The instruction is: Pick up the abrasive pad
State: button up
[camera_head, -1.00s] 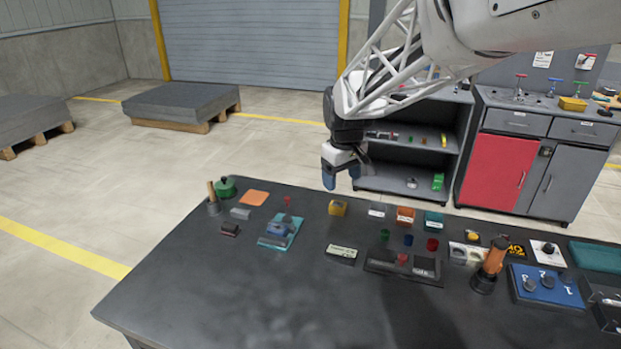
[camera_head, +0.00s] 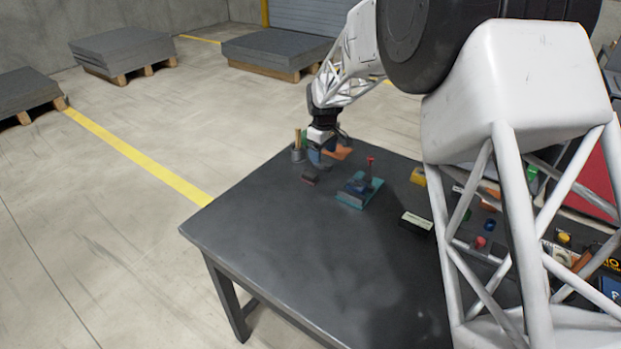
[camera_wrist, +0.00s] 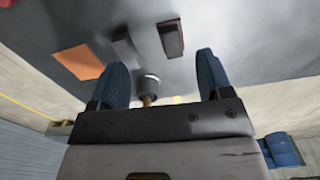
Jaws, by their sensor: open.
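A dark red and black flat block (camera_head: 310,179), which looks most like the abrasive pad, lies on the dark table near its far left end. In the wrist view the block (camera_wrist: 171,38) lies ahead of the fingers, a little right of centre. A grey block (camera_wrist: 125,48) lies left of it, and a flat orange sheet (camera_wrist: 78,62) farther left. My gripper (camera_head: 318,160) is above the table's far left corner, blue fingers apart and empty. It also shows in the wrist view (camera_wrist: 162,72). In the head view it hides part of the orange sheet (camera_head: 340,152).
A dark cup (camera_head: 298,155) with an upright wooden handle stands at the table's far left edge, close to my gripper. A teal tray (camera_head: 348,201) holding a blue item lies right of the block. The table's near left area is clear. My arm covers the right side.

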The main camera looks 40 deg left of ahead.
send_over(310, 174)
jog(key=f, duration=0.3)
jog(key=shift+a+n, duration=0.2)
jog(key=shift+n, duration=0.2)
jog(key=shift+f, duration=1.3)
jog(key=shift+w+d+f, duration=0.1)
jog(key=shift+f, duration=2.5)
jog(key=c, duration=1)
jog(key=shift+c, duration=0.2)
